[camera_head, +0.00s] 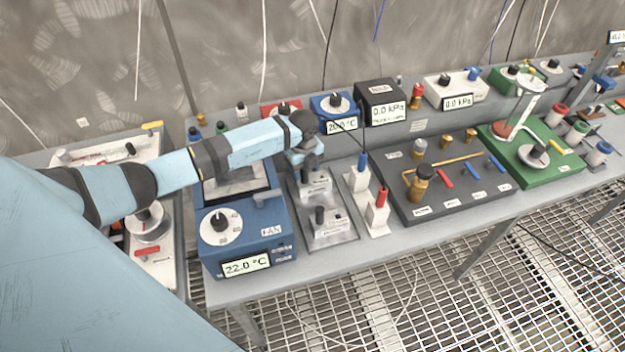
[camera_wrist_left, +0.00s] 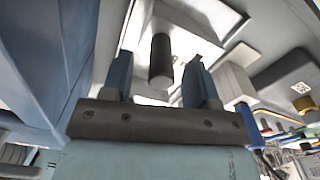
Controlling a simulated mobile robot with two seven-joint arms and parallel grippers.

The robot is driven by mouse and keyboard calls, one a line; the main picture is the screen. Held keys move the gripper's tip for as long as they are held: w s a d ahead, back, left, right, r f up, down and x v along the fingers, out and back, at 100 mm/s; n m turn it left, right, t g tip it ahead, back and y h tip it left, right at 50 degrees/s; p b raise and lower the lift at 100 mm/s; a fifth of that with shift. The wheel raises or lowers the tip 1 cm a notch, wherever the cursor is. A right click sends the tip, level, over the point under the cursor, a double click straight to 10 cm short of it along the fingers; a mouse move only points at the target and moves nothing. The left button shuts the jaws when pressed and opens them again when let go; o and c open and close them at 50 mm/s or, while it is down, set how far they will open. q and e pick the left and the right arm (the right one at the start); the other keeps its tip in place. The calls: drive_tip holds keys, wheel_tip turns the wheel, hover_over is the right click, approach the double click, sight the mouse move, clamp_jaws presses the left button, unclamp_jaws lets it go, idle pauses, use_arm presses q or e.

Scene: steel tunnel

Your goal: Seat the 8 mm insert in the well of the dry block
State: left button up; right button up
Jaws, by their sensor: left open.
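The dry block (camera_head: 245,238) is the blue box at the left of the bench, with a white dial and a 22.0 °C display. Its well is hidden behind my left arm. A grey plate (camera_head: 330,238) to its right holds a dark upright insert (camera_head: 319,215) at its front; labels there are too small to read. My left gripper (camera_head: 308,168) is over the plate's rear part, open. In the left wrist view a dark cylinder (camera_wrist_left: 160,58) shows between and beyond the two blue fingers (camera_wrist_left: 160,75); I cannot tell its size or whether they touch it. My right gripper is out of view.
Red-topped (camera_head: 377,212) and blue-topped (camera_head: 359,172) white blocks stand close to the plate's right. A dark grey panel (camera_head: 450,200) with brass fittings lies further right. A blue 20.0 °C unit (camera_head: 335,108) and a black gauge box (camera_head: 380,98) stand behind.

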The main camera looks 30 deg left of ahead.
use_arm(q)
drive_tip(key=shift+f, duration=0.8)
drive_tip(key=shift+r, duration=0.1)
clamp_jaws()
